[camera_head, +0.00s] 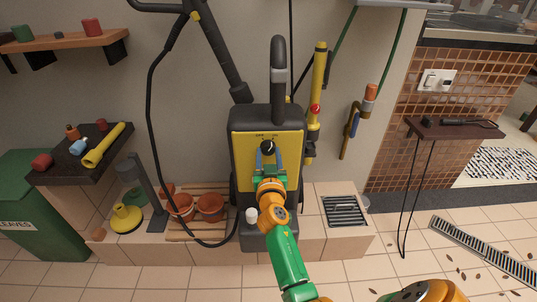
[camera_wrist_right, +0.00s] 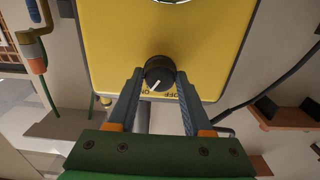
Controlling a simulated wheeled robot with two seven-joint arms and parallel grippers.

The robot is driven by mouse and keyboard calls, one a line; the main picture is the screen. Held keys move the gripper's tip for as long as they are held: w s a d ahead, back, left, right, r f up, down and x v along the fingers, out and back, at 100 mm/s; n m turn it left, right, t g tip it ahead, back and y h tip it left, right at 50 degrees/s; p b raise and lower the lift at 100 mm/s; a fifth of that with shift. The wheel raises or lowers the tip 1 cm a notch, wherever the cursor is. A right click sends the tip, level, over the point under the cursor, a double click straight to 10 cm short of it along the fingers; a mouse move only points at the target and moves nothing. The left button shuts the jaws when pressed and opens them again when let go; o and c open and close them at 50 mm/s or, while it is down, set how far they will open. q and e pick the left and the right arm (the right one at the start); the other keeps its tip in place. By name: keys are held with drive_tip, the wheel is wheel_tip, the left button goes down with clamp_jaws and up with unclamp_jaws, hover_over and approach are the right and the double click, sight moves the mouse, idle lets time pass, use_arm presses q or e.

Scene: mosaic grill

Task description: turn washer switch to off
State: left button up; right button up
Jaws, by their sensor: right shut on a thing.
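The yellow and black pressure washer (camera_head: 240,155) stands upright against the wall in the head view. Its round black switch knob (camera_head: 267,145) is on the yellow front panel, with OFF and ON lettering beside it. In the right wrist view the knob (camera_wrist_right: 160,70) has a white pointer line slanting to the lower left, toward the ON lettering (camera_wrist_right: 147,92); the OFF lettering (camera_wrist_right: 178,92) is to the right. My right gripper (camera_head: 267,154) reaches up to the panel, its two fingers (camera_wrist_right: 160,78) closed on either side of the knob. My left gripper is out of view.
A black hose and lance (camera_head: 218,50) hang left of the washer. Terracotta pots (camera_head: 210,207) stand on a slatted board at left. A yellow tool (camera_head: 318,85) is on the wall close right of the washer. A drain grate (camera_head: 343,211) lies right.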

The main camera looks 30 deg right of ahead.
clamp_jaws()
drive_tip(key=n, duration=0.5)
drive_tip(key=shift+n+b, duration=0.3)
drive_tip(key=shift+n, duration=0.1)
drive_tip(key=n, duration=0.6)
idle(0.4)
drive_tip(key=o, duration=0.8)
unclamp_jaws()
drive_tip(key=shift+d, duration=0.1)
drive_tip(key=shift+s, duration=0.15)
drive_tip(key=v, duration=0.7)
drive_tip(key=shift+p, duration=0.35)
